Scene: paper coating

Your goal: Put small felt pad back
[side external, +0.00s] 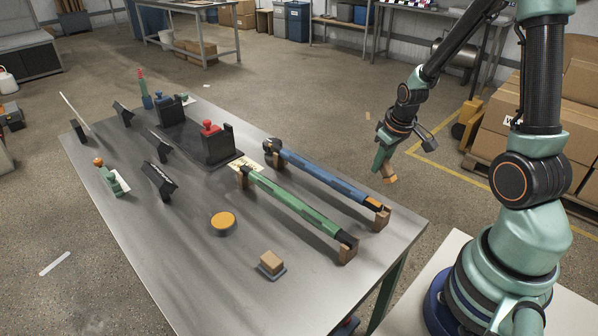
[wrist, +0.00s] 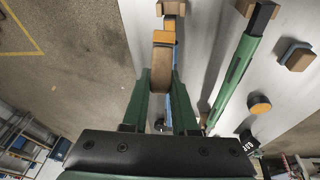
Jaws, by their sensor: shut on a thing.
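My gripper (side external: 386,160) hangs in the air beyond the right long edge of the table, beside the blue rod. Its green fingers (wrist: 162,86) are shut on a small brown block with an orange end, which looks like the small felt pad (wrist: 161,66). The pad also shows below the fingers in the side view (side external: 389,178). The orange end points away from the gripper. The pad is clear of the tabletop in the side view. Which marked place belongs to it, I cannot tell.
A blue rod (side external: 322,174) and a green rod (side external: 292,203) lie on wooden rests. A round orange pad (side external: 223,221) and a tan block on a grey base (side external: 271,261) sit near the table's front. Black stands and a red-topped holder (side external: 216,145) fill the far half.

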